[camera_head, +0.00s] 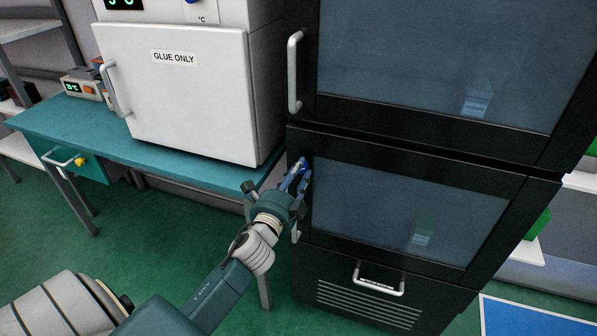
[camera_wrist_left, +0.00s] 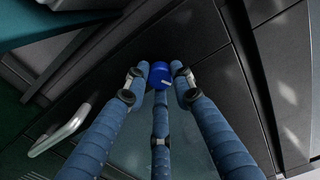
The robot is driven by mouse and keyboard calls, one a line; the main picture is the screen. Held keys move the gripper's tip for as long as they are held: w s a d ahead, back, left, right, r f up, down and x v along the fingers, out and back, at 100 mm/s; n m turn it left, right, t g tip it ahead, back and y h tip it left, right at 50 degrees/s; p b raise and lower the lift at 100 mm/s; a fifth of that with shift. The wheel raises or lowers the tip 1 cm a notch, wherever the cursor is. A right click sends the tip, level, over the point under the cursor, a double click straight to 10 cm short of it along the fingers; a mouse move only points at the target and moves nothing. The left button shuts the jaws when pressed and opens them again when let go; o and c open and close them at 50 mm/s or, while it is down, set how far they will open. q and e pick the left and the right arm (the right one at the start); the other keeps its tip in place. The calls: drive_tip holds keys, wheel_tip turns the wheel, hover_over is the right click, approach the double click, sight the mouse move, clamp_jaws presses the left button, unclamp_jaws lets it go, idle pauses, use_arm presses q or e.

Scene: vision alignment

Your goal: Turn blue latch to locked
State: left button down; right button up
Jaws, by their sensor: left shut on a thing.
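The blue latch (camera_wrist_left: 159,72) is a round blue knob with a small white mark, on the black front of the cabinet (camera_head: 304,142). My left gripper (camera_head: 300,174) reaches the left edge of the lower glass door (camera_head: 400,215). In the left wrist view its blue fingers (camera_wrist_left: 161,81) close around the latch, with two fingers at its sides and one below. It is shut on the latch. In the head view the fingers largely hide the latch, and I cannot read which position it is in. My right gripper is not in view.
The lower door's handle (camera_head: 295,232) is close to my left gripper. The upper door's handle (camera_head: 294,72) is above it. A white "GLUE ONLY" oven (camera_head: 185,100) stands on the teal table (camera_head: 150,152) to the left. A drawer handle (camera_head: 378,281) sticks out below.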

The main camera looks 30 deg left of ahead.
use_arm(q)
drive_tip(key=n+p, duration=0.3)
drive_tip(key=n, duration=0.8)
drive_tip(key=shift+n+p, duration=0.3)
drive_tip(key=shift+n, duration=0.1)
idle(0.3)
drive_tip(key=c, duration=1.5)
unclamp_jaws()
drive_tip(key=shift+o, duration=0.2)
drive_tip(key=shift+s, duration=0.1)
drive_tip(key=v, duration=1.1)
drive_tip(key=shift+s, duration=0.4)
drive_tip(key=shift+f, duration=0.1)
